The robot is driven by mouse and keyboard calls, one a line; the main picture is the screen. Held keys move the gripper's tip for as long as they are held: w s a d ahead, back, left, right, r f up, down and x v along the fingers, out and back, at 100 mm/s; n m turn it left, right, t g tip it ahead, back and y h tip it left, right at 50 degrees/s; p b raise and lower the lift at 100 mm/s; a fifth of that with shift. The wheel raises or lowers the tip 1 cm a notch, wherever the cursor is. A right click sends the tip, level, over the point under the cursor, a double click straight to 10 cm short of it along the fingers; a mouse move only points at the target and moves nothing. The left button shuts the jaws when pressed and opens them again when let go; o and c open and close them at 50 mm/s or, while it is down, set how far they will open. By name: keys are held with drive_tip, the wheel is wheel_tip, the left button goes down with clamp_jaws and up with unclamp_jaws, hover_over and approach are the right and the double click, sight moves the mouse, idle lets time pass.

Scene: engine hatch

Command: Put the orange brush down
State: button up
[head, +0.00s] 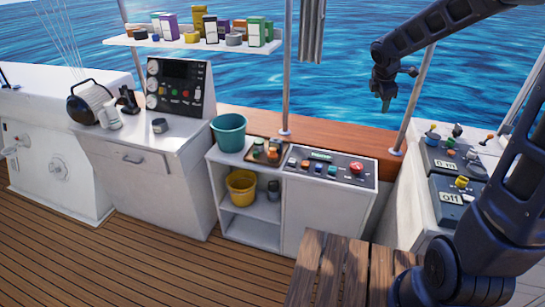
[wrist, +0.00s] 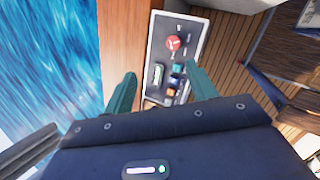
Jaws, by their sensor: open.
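My gripper (head: 386,101) hangs with its fingers pointing down, in front of the sea at the upper right of the head view. In the wrist view its two green fingers (wrist: 160,72) are spread apart, with nothing held between them. I cannot make out an orange brush in either view. Below the gripper in the wrist view is the control panel (wrist: 163,83) with a red button and several coloured switches.
The panel also shows in the head view (head: 340,170), on a white cabinet (head: 317,214) beside a teal bucket (head: 229,132). A yellow bucket (head: 241,188) is on the shelf below. A slatted wooden surface (head: 345,270) is at the front. Switch boxes (head: 455,200) stand at right.

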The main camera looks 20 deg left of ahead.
drive_tip(key=w+a+f+n, duration=0.5)
drive_tip(key=a+f+n, duration=0.2)
drive_tip(key=a, duration=0.4)
drive_tip(key=n+g+y, duration=0.2)
drive_tip(key=n+y, duration=0.3)
drive_tip(key=n, duration=1.1)
approach(273, 150)
drive_tip(key=f, duration=0.1)
drive_tip(key=x, duration=1.1)
drive_tip(key=shift+w+a, duration=0.2)
drive_tip(key=shift+w, duration=0.1)
drive_tip(key=c, duration=0.9)
drive_tip(key=shift+o, duration=0.2)
wheel_tip(273, 150, up, 20)
